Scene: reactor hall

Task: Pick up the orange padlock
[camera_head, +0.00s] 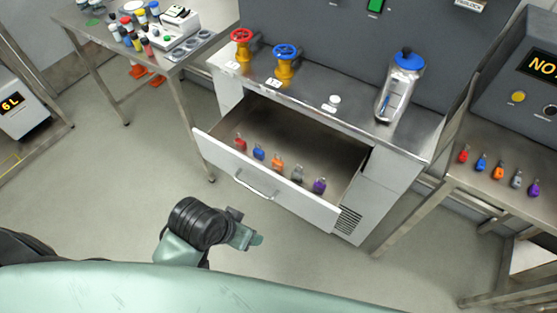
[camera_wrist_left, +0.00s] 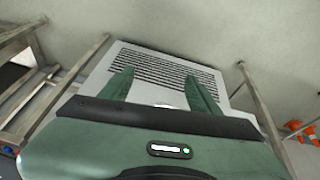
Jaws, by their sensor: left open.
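The orange padlock (camera_head: 277,163) sits in the open drawer (camera_head: 265,186), in the middle of a row of padlocks. To its left are a red padlock (camera_head: 240,144) and a blue one (camera_head: 259,152); to its right are a grey one (camera_head: 297,174) and a purple one (camera_head: 319,185). My left gripper (camera_head: 250,238) is outside the drawer, in front of and below its front panel, apart from the padlock. In the left wrist view its two green fingers (camera_wrist_left: 158,80) are spread and empty before a slatted vent (camera_wrist_left: 165,72). My right gripper is not in view.
The drawer front has a bar handle (camera_head: 257,188). The bench top above holds red and blue valves (camera_head: 285,60) and a blue-capped canister (camera_head: 400,85). A side table at right (camera_head: 500,200) carries several small coloured items. Floor left of my gripper is clear.

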